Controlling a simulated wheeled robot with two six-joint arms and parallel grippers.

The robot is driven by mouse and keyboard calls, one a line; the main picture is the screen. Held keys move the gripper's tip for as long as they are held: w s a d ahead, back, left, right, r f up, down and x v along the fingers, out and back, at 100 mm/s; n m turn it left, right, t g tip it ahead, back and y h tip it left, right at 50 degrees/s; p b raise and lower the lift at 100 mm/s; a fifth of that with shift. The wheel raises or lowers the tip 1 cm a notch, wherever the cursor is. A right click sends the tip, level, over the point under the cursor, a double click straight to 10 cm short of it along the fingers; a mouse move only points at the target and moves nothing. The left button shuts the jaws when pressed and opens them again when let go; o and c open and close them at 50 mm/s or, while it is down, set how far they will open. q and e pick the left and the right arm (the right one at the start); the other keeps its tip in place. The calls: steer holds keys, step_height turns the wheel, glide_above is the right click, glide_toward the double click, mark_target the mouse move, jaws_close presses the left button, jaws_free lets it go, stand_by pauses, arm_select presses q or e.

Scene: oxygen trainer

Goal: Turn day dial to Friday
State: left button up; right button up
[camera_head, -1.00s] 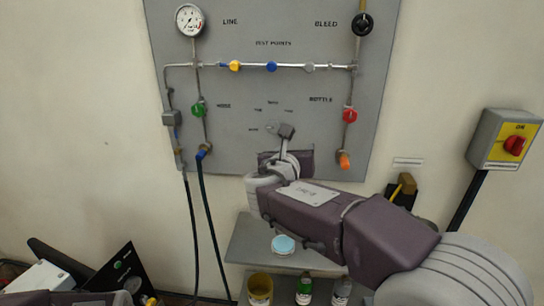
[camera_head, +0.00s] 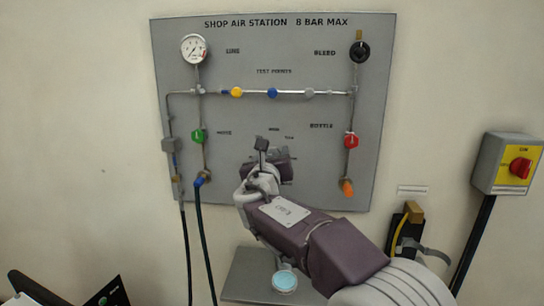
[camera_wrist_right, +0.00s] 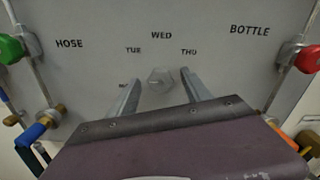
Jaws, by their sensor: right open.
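The day dial (camera_wrist_right: 160,80) is a small grey hexagonal knob on the grey panel. In the right wrist view the labels TUE, WED and THU arc above it. A label at its left is partly covered by a finger, and no Friday label shows. My right gripper (camera_wrist_right: 160,88) is open, with one finger on each side of the dial; I cannot tell whether either touches it. In the head view my right gripper (camera_head: 266,172) is in front of the lower middle of the panel and hides the dial. My left gripper is out of view.
The panel (camera_head: 230,60) carries a gauge (camera_head: 194,48), a green knob (camera_head: 198,137) at left and a red knob (camera_head: 351,141) at right. A yellow switch box (camera_head: 508,164) is on the right wall. A shelf (camera_head: 246,275) with a light-blue-topped item is below.

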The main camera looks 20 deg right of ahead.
jaws_close()
steer(key=shift+f, duration=0.1)
